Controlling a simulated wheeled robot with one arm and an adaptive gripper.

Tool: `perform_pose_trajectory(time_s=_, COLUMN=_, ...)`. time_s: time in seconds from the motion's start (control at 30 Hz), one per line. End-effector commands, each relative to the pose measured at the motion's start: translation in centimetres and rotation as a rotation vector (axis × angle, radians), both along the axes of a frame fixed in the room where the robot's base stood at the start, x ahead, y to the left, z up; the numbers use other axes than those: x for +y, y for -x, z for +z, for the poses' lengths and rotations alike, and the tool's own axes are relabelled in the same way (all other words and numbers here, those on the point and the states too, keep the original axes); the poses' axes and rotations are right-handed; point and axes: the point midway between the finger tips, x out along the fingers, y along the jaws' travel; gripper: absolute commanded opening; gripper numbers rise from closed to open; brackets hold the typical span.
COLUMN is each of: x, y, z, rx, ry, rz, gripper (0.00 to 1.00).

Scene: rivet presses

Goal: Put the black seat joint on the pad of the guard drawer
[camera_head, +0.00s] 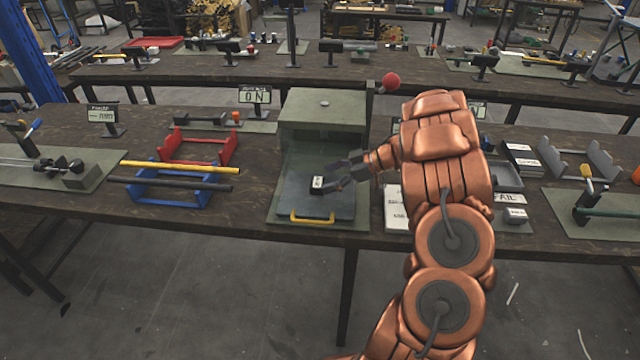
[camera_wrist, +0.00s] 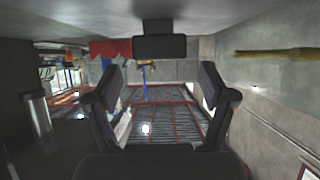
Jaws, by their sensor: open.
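The guard drawer (camera_head: 343,208) is pulled out of the grey-green press, with a yellow handle at its front. A small black block with a white label, which looks like the black seat joint (camera_head: 317,188), stands on the drawer plate. It also shows in the wrist view as a dark block (camera_wrist: 160,46) with a narrower dark part between it and the plate; I cannot tell if that part is the pad. My gripper (camera_head: 338,176) is open just right of the block. In the wrist view its fingers (camera_wrist: 162,88) are spread and empty, apart from the block.
The press housing (camera_head: 322,108) rises behind the drawer, with a red knob (camera_head: 390,82) at its upper right. White cards (camera_head: 397,208) lie right of the drawer.

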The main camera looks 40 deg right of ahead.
Motion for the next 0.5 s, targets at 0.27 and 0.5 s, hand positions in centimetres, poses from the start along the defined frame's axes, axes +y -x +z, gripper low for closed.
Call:
perform_pose_trajectory(time_s=0.27, x=-3.6, y=3.0, z=2.2, rx=-0.002, ry=0.003, rz=-0.003, gripper=0.82)
perform_pose_trajectory(time_s=0.5, x=-5.2, y=4.5, z=3.6, rx=0.0, ry=0.0, rz=-0.001, gripper=0.82)
